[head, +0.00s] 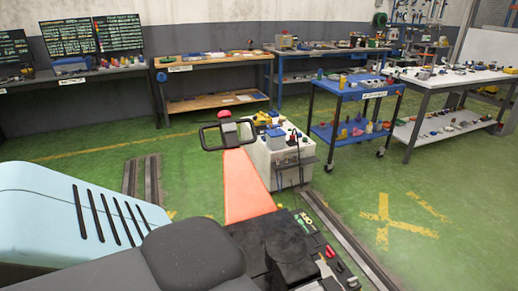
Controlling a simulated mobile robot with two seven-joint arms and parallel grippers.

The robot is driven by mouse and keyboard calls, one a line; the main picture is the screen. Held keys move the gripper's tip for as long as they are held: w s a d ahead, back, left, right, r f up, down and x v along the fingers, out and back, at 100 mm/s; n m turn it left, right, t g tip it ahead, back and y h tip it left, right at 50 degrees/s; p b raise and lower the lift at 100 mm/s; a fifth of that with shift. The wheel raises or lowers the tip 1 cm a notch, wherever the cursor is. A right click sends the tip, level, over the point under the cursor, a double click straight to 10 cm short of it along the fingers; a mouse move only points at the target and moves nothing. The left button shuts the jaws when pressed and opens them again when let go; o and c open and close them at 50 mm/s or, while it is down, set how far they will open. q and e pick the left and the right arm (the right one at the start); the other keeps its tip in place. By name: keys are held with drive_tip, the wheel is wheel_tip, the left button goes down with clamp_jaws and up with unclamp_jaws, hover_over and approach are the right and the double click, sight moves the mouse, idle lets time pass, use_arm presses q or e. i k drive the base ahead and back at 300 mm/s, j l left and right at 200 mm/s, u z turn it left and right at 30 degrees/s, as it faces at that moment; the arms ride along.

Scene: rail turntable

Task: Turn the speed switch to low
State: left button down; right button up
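I cannot make out a speed switch for certain. A black panel (308,238) with small red, white and green parts lies at the lower middle, near dark rounded shapes that hide part of it. An orange column (246,187) rises behind it to a dark loop handle (227,134) with a red knob (225,114) on top. A white cabinet (281,165) with small dark and coloured parts on top stands just right of the column. Any labels are too small to read. Neither of my grippers is in view.
A light blue slotted housing (70,215) fills the lower left. Rails (350,242) run along the green floor (420,190). A blue cart (352,92) with coloured items and a white-topped table (455,80) stand at right. Workbenches line the back wall. The floor at lower right is clear.

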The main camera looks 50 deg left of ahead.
sight(340, 268)
drive_tip(key=u, duration=1.45)
drive_tip(key=i+j+z, duration=0.15)
drive_tip(key=z, duration=0.2)
drive_tip(key=i+j+z, duration=0.1)
drive_tip(key=j+z, duration=0.2)
drive_tip(key=i+j+z, duration=0.1)
drive_tip(key=z, duration=0.25)
drive_tip(key=j+z, duration=0.1)
drive_tip(key=z, duration=1.5)
drive_tip(key=k+j, duration=0.2)
drive_tip(key=k, duration=0.15)
drive_tip(key=k+j, duration=0.2)
drive_tip(key=k, duration=0.15)
drive_tip(key=k+j, duration=0.15)
drive_tip(key=k, duration=0.25)
